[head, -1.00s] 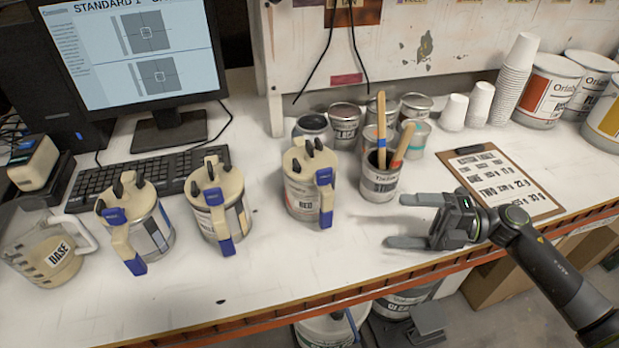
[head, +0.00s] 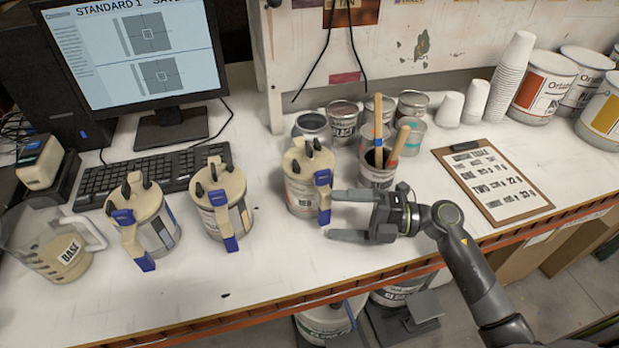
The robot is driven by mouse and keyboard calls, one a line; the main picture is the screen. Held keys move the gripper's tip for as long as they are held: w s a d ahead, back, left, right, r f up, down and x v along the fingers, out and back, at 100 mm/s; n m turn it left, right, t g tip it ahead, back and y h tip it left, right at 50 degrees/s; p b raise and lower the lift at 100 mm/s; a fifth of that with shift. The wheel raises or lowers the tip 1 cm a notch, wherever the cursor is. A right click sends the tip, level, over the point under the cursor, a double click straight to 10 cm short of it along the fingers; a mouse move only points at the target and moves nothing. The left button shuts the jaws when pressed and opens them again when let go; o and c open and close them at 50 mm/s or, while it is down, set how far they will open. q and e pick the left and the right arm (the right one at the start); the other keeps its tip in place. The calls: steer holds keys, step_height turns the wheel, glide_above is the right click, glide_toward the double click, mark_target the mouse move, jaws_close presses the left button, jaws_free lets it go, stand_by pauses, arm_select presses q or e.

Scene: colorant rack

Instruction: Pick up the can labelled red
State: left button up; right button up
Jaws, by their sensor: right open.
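The can labelled red (head: 302,194) stands upright on the white bench, with a cream lid and a cream handle with blue parts (head: 324,198) on its right side. My right gripper (head: 332,215) is open, its two fingers pointing left at the can's handle side. The upper fingertip is at or very near the handle; I cannot tell whether it touches. Nothing is held between the fingers. My left gripper is not in view.
Two similar lidded cans (head: 145,222) and (head: 222,205) stand to the left, with a BASE jug (head: 62,250) beyond. A pot with brushes (head: 377,172) stands just behind my right gripper. A clipboard (head: 492,184) lies right. The bench front is clear.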

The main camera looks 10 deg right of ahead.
mark_target(324, 212)
steer(key=x, duration=0.1)
steer(key=p+x, duration=0.1)
steer(key=x, duration=0.1)
steer(key=shift+w+a+r+p, duration=0.15)
steer(key=shift+w+r+p, duration=0.15)
steer(key=shift+w, duration=0.1)
steer(key=shift+w+a+f, duration=0.1)
steer(key=shift+a+f, duration=0.05)
steer(key=shift+a, duration=0.4)
steer(key=c, duration=1.5)
steer(key=shift+o, duration=0.2)
